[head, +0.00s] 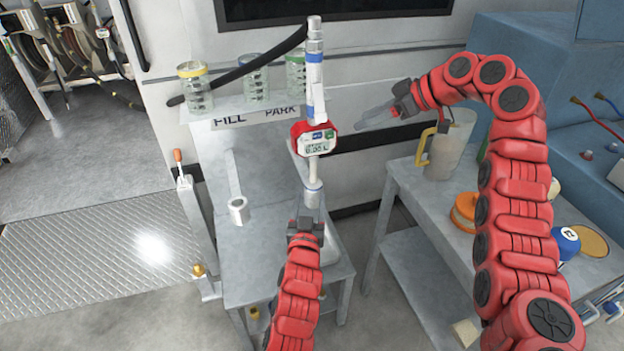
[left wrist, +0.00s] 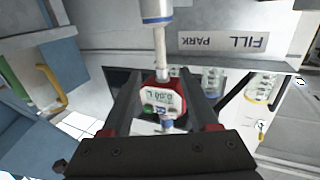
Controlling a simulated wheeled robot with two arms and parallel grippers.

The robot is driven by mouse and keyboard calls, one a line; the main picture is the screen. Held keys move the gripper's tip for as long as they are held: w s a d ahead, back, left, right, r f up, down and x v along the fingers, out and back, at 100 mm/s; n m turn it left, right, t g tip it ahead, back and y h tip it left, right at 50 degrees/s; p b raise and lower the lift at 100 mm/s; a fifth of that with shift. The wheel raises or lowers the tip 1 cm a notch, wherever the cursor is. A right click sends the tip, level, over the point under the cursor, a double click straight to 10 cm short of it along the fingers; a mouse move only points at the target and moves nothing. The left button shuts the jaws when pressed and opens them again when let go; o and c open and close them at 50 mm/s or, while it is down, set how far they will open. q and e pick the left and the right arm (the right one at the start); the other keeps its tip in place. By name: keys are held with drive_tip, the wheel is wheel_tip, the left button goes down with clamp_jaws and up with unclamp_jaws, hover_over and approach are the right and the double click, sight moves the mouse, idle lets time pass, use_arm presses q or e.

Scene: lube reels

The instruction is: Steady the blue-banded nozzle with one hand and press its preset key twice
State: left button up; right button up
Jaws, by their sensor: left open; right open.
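The blue-banded nozzle (head: 314,75) stands roughly upright, with blue bands above and below its red meter (head: 318,139). The meter's display seems to read 0.00 L, with small blue and green patches above it; I cannot tell which is the preset key. My left gripper (head: 311,212) is at the nozzle's lower end, open. In the left wrist view, the meter (left wrist: 163,98) shows between the two spread fingers, with clearance on both sides. My right gripper (head: 360,118) is open to the right of the meter, fingers pointing left, apart from it.
A grey stand (head: 257,262) with a FILL PARK label (head: 256,117) holds several glass jars (head: 195,90). A dark hose (head: 232,73) runs behind. A side table (head: 418,188) at right carries a jug (head: 455,145) and an orange item (head: 464,212). Clear floor lies left.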

sight(315, 163)
use_arm(q)
drive_tip(key=w, duration=0.5)
drive_tip(key=w+d, duration=0.1)
drive_tip(key=w, duration=0.9)
drive_tip(key=shift+d, duration=0.15)
drive_tip(key=shift+w+r, duration=0.1)
drive_tip(key=shift+w, duration=0.35)
drive_tip(key=shift+c, duration=0.2)
clamp_jaws()
use_arm(e)
drive_tip(key=shift+c, duration=0.2)
clamp_jaws()
idle(1.6)
